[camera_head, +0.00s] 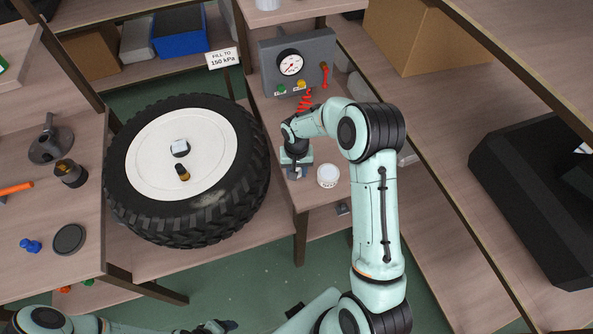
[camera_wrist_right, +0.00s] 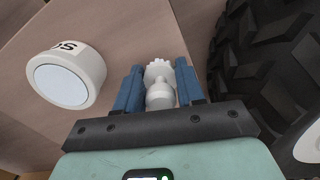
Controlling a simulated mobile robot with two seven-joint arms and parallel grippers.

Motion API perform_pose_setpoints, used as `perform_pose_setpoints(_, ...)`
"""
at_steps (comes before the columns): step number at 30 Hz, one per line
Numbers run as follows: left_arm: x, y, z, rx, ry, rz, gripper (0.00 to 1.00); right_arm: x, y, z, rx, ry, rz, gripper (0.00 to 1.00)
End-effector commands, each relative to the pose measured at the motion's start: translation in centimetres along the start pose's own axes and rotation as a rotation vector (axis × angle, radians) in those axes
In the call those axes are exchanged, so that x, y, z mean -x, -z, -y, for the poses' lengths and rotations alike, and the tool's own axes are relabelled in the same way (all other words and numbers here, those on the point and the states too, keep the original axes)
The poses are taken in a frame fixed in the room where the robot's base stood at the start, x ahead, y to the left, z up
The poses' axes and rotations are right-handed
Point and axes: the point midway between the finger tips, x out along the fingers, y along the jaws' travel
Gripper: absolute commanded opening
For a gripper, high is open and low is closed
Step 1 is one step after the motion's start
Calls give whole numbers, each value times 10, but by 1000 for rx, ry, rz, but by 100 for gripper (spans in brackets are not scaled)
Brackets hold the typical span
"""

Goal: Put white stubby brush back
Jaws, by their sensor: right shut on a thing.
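The white stubby brush (camera_wrist_right: 160,88) is between the blue fingers of my right gripper (camera_wrist_right: 159,90) in the right wrist view, with its scalloped white end pointing away from the palm. In the head view my right gripper (camera_head: 296,173) is over the small wooden shelf beside the tyre, and the brush is too small to make out clearly. I cannot tell whether the brush touches the shelf. A dark end of what seems to be my left gripper (camera_head: 222,326) shows at the bottom edge of the head view, and its fingers are unclear.
A white round tub (camera_head: 328,176) stands close to the right gripper; it also shows in the right wrist view (camera_wrist_right: 66,77). The big tyre (camera_head: 255,185) lies to the left. A grey gauge panel (camera_head: 315,60) with a red hose stands behind.

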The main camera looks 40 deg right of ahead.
Motion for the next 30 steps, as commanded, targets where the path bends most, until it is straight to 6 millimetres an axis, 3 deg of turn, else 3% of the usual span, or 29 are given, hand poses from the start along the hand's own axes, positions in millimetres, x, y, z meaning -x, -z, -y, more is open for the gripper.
perform_pose_setpoints(13,-4,-2,2,1,1,3,64,-11,0,0,1,0,0,10)
perform_pose_setpoints(14,-3,-2,2,1,1,3,64,-10,0,0,0,0,0,48)
perform_pose_setpoints(15,-3,-2,2,1,1,2,64,-10,0,0,0,0,-1,61)
perform_pose_setpoints(16,-3,-2,2,1,1,2,64,-10,0,0,0,0,-1,64)
perform_pose_setpoints(25,-1,-1,1,0,0,1,64,-8,0,0,1,1,-2,64)
perform_pose_setpoints(30,0,0,0,0,0,-1,64,11,1,1,1,2,-6,64)
